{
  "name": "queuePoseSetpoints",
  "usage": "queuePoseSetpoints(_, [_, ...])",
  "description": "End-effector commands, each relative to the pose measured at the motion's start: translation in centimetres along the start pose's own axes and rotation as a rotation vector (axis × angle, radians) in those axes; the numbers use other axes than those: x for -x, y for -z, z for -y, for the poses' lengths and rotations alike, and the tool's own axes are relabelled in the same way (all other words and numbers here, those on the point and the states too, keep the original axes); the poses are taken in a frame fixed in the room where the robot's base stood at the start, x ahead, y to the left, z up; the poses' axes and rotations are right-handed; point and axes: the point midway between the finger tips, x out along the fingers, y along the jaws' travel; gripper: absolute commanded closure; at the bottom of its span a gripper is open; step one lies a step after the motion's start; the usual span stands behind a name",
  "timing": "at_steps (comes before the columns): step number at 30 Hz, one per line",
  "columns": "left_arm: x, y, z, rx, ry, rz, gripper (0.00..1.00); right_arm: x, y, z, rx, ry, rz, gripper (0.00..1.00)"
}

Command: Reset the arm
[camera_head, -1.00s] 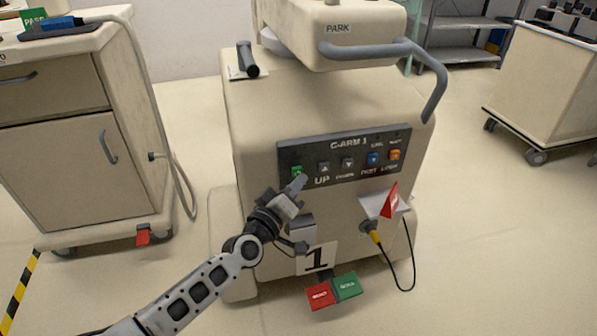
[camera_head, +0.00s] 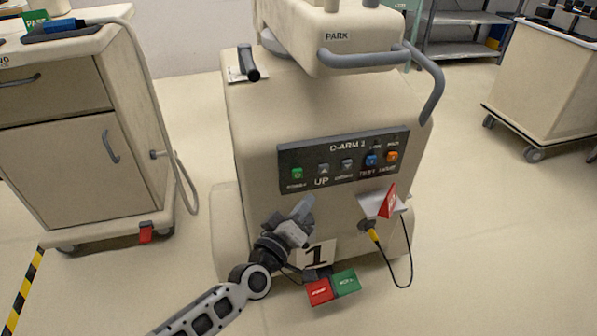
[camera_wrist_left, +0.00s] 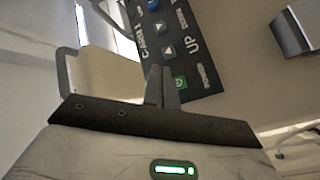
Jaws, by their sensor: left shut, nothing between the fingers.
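My left gripper (camera_head: 303,209) is shut and empty in front of the C-arm cart (camera_head: 255,120), below the left part of its control panel (camera_head: 340,159). The dark panel has a green button (camera_head: 297,174), UP and down buttons, a blue button (camera_head: 371,159) and an orange button (camera_head: 392,157). In the left wrist view, the closed fingers (camera_wrist_left: 162,88) appear near the panel (camera_wrist_left: 175,45) and its green button (camera_wrist_left: 180,82); contact cannot be judged there. In the head view the fingertips sit apart from the buttons. My right gripper is not in view.
A red flag (camera_head: 389,201) and a yellow plug (camera_head: 374,235) with a black cable are on the cart's front. Red and green pedals (camera_head: 332,287) lie at its base. A drawer cart (camera_head: 60,160) stands left, another cart (camera_head: 545,85) right.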

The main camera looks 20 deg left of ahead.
Motion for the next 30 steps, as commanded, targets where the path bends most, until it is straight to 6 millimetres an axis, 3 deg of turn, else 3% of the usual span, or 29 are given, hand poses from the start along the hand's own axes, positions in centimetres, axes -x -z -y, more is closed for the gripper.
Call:
queuePoseSetpoints(14, [0.2,-0.2,-0.1,0.0,0.0,0.001,1.0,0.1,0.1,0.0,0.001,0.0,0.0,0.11])
queuePoseSetpoints(17, [1.2,-0.6,-1.2,-0.028,-0.005,0.037,1.0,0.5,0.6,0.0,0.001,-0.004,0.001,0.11])
queuePoseSetpoints(20, [4.3,-1.9,-3.8,-0.124,-0.014,0.144,1.0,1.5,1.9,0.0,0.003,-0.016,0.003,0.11])
queuePoseSetpoints(24, [10.6,-3.2,-6.9,-0.35,0.021,0.348,1.0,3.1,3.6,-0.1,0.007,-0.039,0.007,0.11])
queuePoseSetpoints(30, [18.1,-2.2,-7.5,-0.635,0.158,0.574,1.0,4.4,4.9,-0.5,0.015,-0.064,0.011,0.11])
